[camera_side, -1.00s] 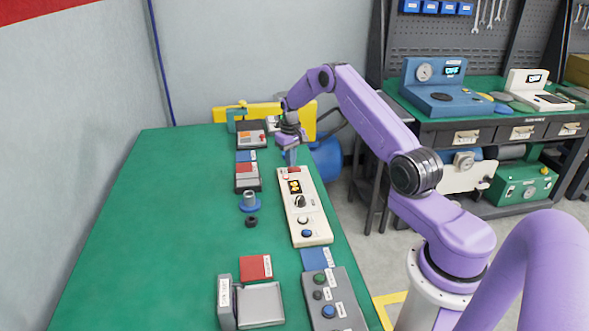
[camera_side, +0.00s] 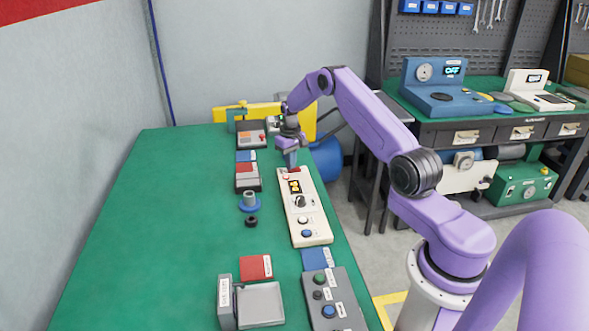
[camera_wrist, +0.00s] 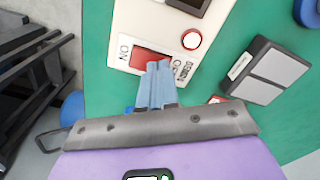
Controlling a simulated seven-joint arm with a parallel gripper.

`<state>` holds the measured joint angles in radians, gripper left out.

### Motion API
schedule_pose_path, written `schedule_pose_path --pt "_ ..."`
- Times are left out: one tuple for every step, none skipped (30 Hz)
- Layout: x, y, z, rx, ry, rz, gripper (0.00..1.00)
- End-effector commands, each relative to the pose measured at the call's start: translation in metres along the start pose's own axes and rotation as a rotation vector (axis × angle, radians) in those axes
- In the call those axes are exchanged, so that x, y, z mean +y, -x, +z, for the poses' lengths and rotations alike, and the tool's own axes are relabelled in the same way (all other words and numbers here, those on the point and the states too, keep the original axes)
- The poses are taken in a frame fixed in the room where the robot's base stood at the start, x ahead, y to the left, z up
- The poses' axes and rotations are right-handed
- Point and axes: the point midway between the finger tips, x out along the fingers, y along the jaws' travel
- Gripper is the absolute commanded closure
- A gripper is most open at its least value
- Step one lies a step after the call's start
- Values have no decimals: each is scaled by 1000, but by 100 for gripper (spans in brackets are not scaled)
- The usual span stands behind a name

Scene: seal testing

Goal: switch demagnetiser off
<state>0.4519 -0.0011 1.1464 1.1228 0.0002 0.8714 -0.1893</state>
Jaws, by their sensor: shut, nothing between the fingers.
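The cream control panel (camera_side: 311,215) lies along the right edge of the green bench. At its far end is a red rocker switch (camera_wrist: 148,60), set between printed lettering, with "ON" readable beside one end. A round red lamp or button (camera_wrist: 192,40) sits beside the switch. My gripper (camera_wrist: 158,68) is shut and empty, its blue-grey fingertips at the switch and covering part of it. I cannot tell whether they touch it or which way the rocker is tipped. In the side view my gripper (camera_side: 292,163) points down over the panel's far end.
A grey two-pad block (camera_side: 247,184) lies left of the panel. A blue-based spool (camera_side: 250,203) and a small black ring (camera_side: 251,221) stand nearby. A grey button box (camera_side: 337,303) is at the front. The bench's left half is clear.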

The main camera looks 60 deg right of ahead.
Motion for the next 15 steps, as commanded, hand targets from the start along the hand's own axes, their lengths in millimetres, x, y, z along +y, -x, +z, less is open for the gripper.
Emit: schedule_pose_path --pt "0 -1 0 -1 0 0 100" --pt "0 -2 0 -2 0 0 100" --pt "0 -2 0 -2 0 0 100" --pt "0 -3 0 -2 0 0 100" --pt "0 -3 1 -2 0 0 100" --pt "0 -3 0 -2 0 0 100" --pt "0 -3 0 -1 0 0 100" --pt "0 -2 0 -1 0 0 100" --pt "0 0 0 -1 0 0 100" --pt "0 1 0 -1 0 0 100" --pt "0 3 0 0 0 0 100" --pt "0 6 0 0 0 0 100" --pt "0 8 0 0 0 0 100" --pt "0 10 0 -1 0 0 100" --pt "0 13 0 -1 0 0 100"
